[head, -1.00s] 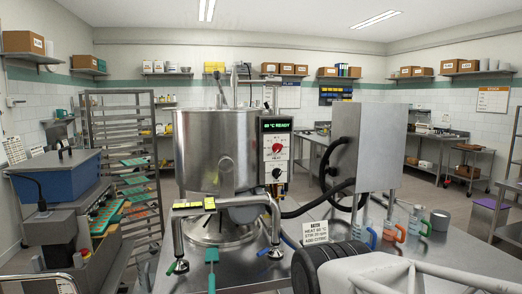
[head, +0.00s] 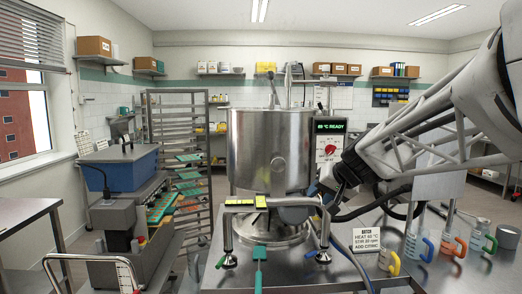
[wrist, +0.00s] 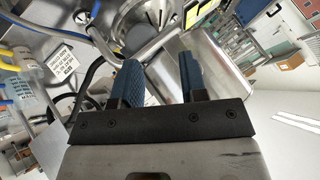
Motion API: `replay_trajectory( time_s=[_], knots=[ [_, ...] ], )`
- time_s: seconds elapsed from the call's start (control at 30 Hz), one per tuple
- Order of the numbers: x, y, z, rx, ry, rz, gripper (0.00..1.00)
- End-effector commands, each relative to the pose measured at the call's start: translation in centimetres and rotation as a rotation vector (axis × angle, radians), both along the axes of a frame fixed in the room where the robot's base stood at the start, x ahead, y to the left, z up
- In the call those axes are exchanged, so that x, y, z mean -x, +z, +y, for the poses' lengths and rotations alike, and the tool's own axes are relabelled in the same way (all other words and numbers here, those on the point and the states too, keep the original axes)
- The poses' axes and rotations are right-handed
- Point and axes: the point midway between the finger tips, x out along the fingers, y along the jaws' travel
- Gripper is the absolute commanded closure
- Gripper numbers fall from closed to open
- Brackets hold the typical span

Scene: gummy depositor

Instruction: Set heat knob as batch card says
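A red knob (head: 331,149) sits on the white control panel (head: 321,158) at the right of the steel kettle (head: 270,150). Its pointer setting is too small to read. Above it, a green display (head: 330,126) seems to read 89 °C READY. The batch card (head: 366,239) stands on the table right of the kettle; it lists heat, stir 20 rpm and add citric, the heat figure being unclear. It also shows in the wrist view (wrist: 62,62). My gripper (wrist: 158,62) is open and empty, its blue fingers apart, below the red knob. The panel's lower part is hidden behind my arm.
Jugs with coloured handles (head: 455,244) stand at the right. A depositor with a blue hopper (head: 120,170) and a tray rack (head: 180,130) are at the left.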

Motion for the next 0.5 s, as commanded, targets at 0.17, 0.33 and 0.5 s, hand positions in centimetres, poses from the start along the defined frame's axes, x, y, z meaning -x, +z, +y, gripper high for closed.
replay_trajectory(
  time_s=[0.17,0.33,0.5],
  knots=[
    [-7.2,2.1,-2.8,-0.073,-0.055,-0.094,0.61],
    [-13.6,3.9,-6.0,-0.133,-0.115,-0.187,0.61],
    [-19.7,5.1,-9.9,-0.184,-0.184,-0.277,0.61]
  ],
)
